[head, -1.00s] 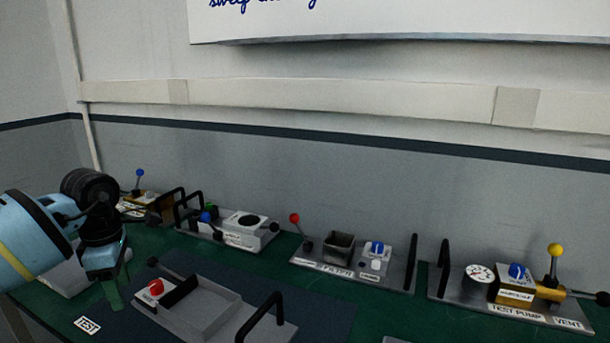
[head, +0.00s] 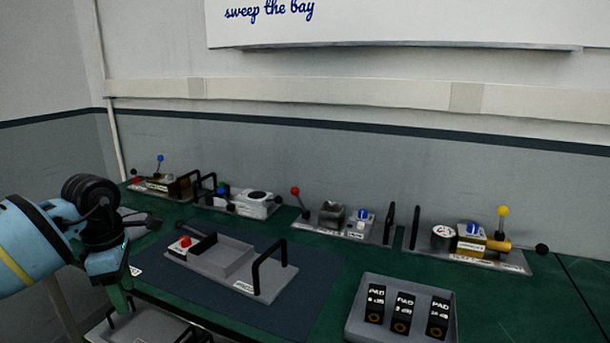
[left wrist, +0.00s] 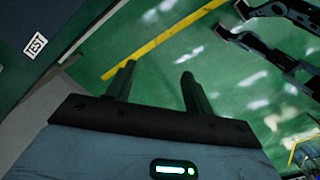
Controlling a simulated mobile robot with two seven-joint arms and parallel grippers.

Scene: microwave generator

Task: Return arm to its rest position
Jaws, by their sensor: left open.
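My left arm comes in at the left of the head view, blue with black joints, with its left gripper (head: 118,300) hanging down at the bench's front left edge. In the left wrist view the two dark fingers (left wrist: 158,82) stand apart with nothing between them. Green floor with a yellow line shows beyond them. The gripper touches nothing that I can see. My right gripper is not in the head view.
The green bench (head: 335,262) holds a grey tray unit (head: 226,259), a tray of black pads (head: 358,322), a gauge-and-pump panel (head: 511,262) and lever panels (head: 292,205) along the wall. A TEST label (left wrist: 35,45) lies left of the fingers in the wrist view.

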